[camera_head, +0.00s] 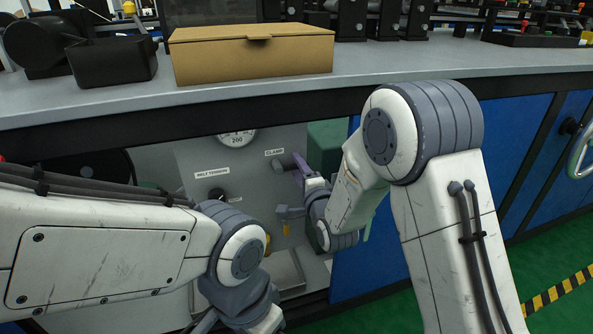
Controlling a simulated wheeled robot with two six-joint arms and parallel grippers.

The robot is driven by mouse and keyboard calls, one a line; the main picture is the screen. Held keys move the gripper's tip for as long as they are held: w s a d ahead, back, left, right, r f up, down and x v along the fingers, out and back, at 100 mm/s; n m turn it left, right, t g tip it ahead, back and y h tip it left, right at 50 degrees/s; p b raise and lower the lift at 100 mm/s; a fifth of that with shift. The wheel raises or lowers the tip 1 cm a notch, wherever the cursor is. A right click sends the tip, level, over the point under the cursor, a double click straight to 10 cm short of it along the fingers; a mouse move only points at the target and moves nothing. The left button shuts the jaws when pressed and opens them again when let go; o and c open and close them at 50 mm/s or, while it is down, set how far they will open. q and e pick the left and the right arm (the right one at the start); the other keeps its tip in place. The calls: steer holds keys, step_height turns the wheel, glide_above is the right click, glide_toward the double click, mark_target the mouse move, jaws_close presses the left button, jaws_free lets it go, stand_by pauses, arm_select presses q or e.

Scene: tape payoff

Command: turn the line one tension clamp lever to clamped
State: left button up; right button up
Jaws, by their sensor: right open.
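The panel (195,160) under the bench carries a label reading CLAMP (274,152). Just below that label a grey rod-like part (279,166) shows, which looks like the clamp lever; its setting cannot be told. My right gripper (291,189) is open in front of the panel, with its upper finger close to this part. I cannot tell whether they touch. A small yellow part (286,229) shows below the lower finger. My left arm crosses the lower left, and its fingers are not visible.
A round gauge (238,138) and a BELT TENSION label (212,172) with a black knob (217,194) are left of the clamp. A cardboard box (250,55) and a black bin (112,62) stand on the bench (400,62) above. Blue cabinet doors (515,125) stand at right.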

steer(key=shift+w+a, duration=0.2)
steer(key=shift+w, duration=0.4)
jaws_close()
stand_by(1.1)
